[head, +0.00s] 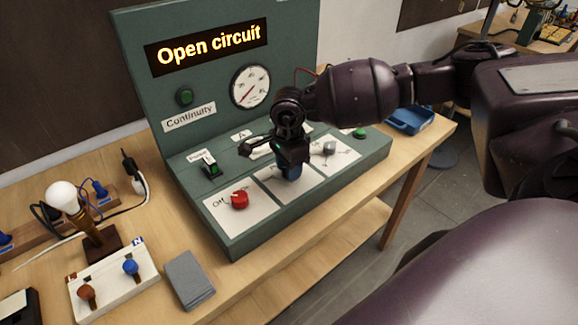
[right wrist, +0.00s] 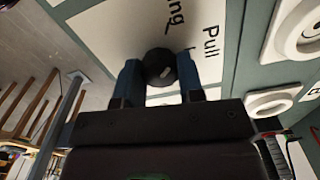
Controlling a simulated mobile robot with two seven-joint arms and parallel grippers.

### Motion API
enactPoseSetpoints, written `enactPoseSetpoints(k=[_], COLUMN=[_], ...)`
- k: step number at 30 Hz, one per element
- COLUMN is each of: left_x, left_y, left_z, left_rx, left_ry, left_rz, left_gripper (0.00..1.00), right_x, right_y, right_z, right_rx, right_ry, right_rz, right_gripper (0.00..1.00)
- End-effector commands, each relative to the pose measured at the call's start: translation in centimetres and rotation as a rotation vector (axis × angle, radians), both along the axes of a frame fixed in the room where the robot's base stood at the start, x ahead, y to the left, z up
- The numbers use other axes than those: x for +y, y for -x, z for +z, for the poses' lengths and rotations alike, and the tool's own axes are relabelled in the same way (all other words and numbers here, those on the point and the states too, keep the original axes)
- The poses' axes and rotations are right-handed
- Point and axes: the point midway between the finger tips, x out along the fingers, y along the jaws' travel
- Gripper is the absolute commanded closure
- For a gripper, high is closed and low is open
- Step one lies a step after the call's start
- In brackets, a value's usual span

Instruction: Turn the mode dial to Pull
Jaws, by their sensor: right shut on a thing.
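In the right wrist view the mode dial (right wrist: 158,66) is a dark round knob with a small pale mark on it. My right gripper (right wrist: 159,80) has its two blue fingertips on either side of the knob and is shut on it. The word "Pull" is printed on the white label plate (right wrist: 200,18) beside the knob, next to another word ending in "ng". I cannot tell which word the mark points to. In the head view my right gripper (head: 291,172) comes down onto the middle plate of the green console (head: 232,235) and hides the dial. My left gripper is not in view.
A red knob (head: 239,200) sits left of my gripper and a grey knob (head: 329,148) right of it. The upright panel has a lit "Open circuit" display (head: 207,46) and a gauge (head: 250,87). A lamp (head: 64,197) and grey block (head: 188,280) stand left.

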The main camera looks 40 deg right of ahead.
Motion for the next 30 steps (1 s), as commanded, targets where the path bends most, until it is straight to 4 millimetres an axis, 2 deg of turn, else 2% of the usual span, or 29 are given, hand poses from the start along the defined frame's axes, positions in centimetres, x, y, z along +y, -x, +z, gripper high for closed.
enactPoseSetpoints(k=[18,30], left_x=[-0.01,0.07], left_y=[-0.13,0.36], left_z=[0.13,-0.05], left_rx=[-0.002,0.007], left_ry=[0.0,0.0], left_rz=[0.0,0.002], left_gripper=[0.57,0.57], right_x=[0.02,-0.04], right_y=[-0.04,-0.09], right_z=[0.06,0.11], right_rx=[-0.001,-0.002], right_ry=[0.0,0.0], right_rz=[-0.549,-0.73], right_gripper=[0.88,0.88])
